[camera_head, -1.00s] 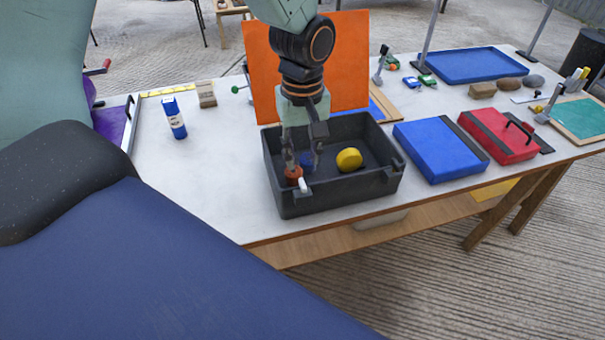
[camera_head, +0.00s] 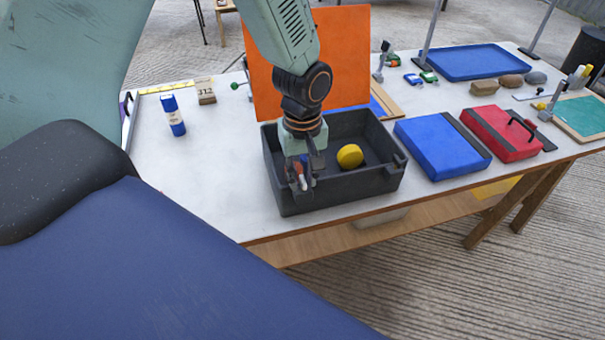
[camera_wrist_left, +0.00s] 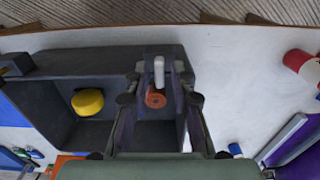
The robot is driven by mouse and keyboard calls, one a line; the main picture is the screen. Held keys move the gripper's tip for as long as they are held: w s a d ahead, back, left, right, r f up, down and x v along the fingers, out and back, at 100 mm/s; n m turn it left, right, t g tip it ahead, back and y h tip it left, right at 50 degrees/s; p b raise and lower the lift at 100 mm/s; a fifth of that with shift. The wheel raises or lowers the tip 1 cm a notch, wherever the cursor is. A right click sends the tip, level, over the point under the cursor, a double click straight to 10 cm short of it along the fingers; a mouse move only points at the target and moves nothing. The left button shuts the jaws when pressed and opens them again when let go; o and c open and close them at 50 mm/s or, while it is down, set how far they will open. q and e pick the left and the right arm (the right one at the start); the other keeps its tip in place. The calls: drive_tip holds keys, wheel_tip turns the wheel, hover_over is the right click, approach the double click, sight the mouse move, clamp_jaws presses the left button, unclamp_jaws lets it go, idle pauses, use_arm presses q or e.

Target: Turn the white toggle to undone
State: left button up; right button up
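The white toggle (camera_head: 304,184) is a small white lever by an orange round piece at the front left of a dark grey open box (camera_head: 345,199). In the left wrist view the toggle (camera_wrist_left: 159,72) points toward the top of the picture, with the orange piece (camera_wrist_left: 155,98) just below it. My left gripper (camera_head: 302,180) reaches down at the box's left end. In the left wrist view its fingers (camera_wrist_left: 160,76) are apart, one on each side of the toggle; I cannot tell whether they touch it. Fingers partly hide the toggle in the head view. My right gripper is not in view.
A yellow round piece (camera_head: 350,156) is inside the box. An orange panel (camera_head: 345,60) stands behind it. A blue case (camera_head: 440,148) and a red case (camera_head: 497,132) lie to the right.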

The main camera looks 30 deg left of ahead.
use_arm(q)
clamp_jaws()
drive_tip(key=m+p, duration=0.3)
drive_tip(key=p, duration=0.1)
drive_tip(key=shift+s+r+m, duration=0.1)
drive_tip(key=shift+r+m, duration=0.1)
drive_tip(key=shift+m, duration=0.2)
drive_tip(key=m+p, duration=0.3)
drive_tip(key=m, duration=0.1)
drive_tip(key=shift+m, duration=0.3)
drive_tip(key=m+p, duration=0.2)
drive_tip(key=m, duration=0.2)
drive_tip(key=shift+f, duration=0.1)
drive_tip(key=m+p, duration=0.1)
drive_tip(key=m, duration=0.4)
drive_tip(key=shift+f+m, duration=0.1)
drive_tip(key=shift+m, duration=0.4)
